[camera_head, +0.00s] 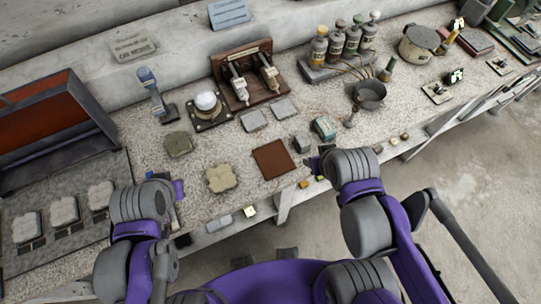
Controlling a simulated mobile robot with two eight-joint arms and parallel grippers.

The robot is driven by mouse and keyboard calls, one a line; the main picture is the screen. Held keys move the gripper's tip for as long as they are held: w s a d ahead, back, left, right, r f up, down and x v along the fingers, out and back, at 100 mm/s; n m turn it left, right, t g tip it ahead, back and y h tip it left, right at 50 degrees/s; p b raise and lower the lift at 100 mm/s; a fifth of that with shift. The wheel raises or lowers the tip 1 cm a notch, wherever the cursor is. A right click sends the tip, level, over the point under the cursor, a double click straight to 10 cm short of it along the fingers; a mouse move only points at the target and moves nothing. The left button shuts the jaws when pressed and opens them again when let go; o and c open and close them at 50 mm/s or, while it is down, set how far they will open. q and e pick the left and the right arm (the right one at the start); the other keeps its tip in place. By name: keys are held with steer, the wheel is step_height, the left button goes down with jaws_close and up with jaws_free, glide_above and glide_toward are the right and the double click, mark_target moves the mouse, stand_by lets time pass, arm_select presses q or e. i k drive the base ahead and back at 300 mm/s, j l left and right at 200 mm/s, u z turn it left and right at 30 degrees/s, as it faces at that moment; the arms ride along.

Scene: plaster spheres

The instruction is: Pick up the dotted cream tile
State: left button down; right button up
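A cream tile (221,178) with a wavy outline lies flat on the speckled bench top, near the front edge. Its dots are too small to make out. My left gripper (179,190) is low at the bench's front, just left of the tile and apart from it. My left wrist hides much of this gripper. My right gripper (316,166) is at the bench edge, right of a brown square tile (273,159). My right wrist largely covers it, and its fingers are too small to read. The cream tile is in neither gripper.
A grey-green tile (179,144) lies behind the cream one. Pale pieces (63,211) sit on a grey board at left, by an open case (55,125). A lamp-like dome (206,103), a wooden stand (243,75), bottles (336,45) and a dark pan (369,94) stand behind.

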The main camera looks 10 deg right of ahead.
mark_target(178, 143)
steer(key=k+l+u, duration=0.2)
steer(key=k+l, duration=0.15)
steer(key=l, duration=0.2)
steer(key=l+u, duration=0.25)
steer(key=l, duration=0.7)
steer(key=i+l+u, duration=0.2)
steer(key=i+l, duration=0.25)
steer(key=l, duration=0.1)
